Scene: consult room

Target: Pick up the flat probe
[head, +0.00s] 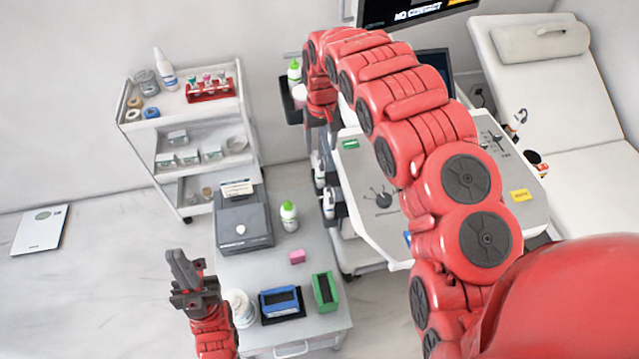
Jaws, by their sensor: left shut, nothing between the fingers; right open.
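The flat probe cannot be picked out with certainty. Pale probe-like items (328,203) sit in dark holders along the left side of the ultrasound cart (372,222), too small to tell apart. My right arm arches over the cart, and its hand (320,112) points down beside the cart's left side, near these holders. Its fingers are mostly hidden or too small to make out, and nothing is seen held in them. My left gripper (184,264) is shut and empty, at the left of the small table, away from the cart.
The small table (232,318) bears a printer (243,220), a green-capped bottle (289,215), a pink block (297,257), and blue (280,302) and green (325,291) boxes. A shelf trolley (190,127) stands behind. An exam couch (565,110) is at right. Open floor lies left.

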